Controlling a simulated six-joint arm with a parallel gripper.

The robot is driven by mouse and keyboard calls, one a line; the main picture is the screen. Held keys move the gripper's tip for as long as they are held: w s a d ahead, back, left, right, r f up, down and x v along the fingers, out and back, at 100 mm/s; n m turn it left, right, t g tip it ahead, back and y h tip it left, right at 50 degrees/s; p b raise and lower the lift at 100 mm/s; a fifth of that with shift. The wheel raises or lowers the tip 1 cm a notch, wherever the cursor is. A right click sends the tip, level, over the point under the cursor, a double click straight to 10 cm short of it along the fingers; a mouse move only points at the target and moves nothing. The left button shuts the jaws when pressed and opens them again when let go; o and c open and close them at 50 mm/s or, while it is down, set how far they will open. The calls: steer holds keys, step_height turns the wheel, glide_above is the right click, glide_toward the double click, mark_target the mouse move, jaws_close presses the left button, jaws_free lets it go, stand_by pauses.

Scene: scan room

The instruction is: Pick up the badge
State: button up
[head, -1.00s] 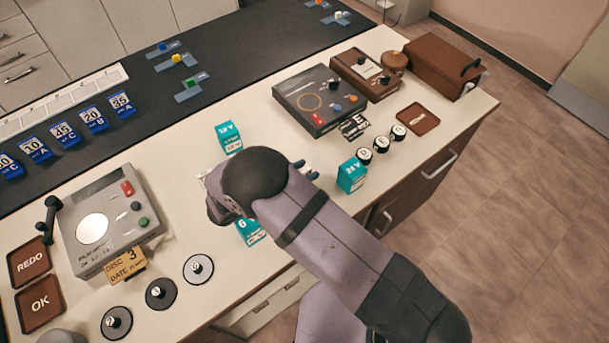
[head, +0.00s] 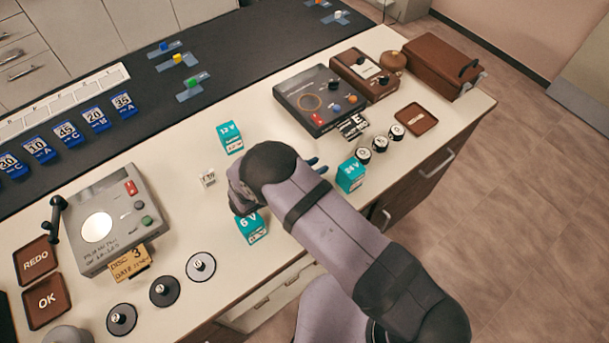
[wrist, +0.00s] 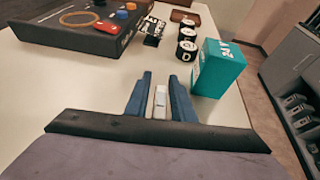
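I cannot say for certain which thing is the badge. A small white block-like piece (wrist: 160,102) shows between my fingers in the wrist view; in the head view my arm hides that spot. My gripper (wrist: 160,78) has its two dark blue fingers apart, pointing along the counter, with bare counter showing between the tips. I see no clear grip on the white piece. In the head view my gripper (head: 317,164) is mostly hidden behind my arm. A black-and-white card (head: 353,125) lies in front of the dark grey device; it also shows in the wrist view (wrist: 152,30).
Teal blocks marked 12 V (head: 230,137), 6 V (head: 251,228) and 24 V (head: 350,175) stand around my gripper. A small white labelled piece (head: 207,178) lies to the left. Round black-and-white knobs (head: 380,144) and a dark grey device (head: 320,98) stand beyond.

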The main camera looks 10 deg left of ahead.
jaws_close()
steer(key=shift+r, duration=0.15)
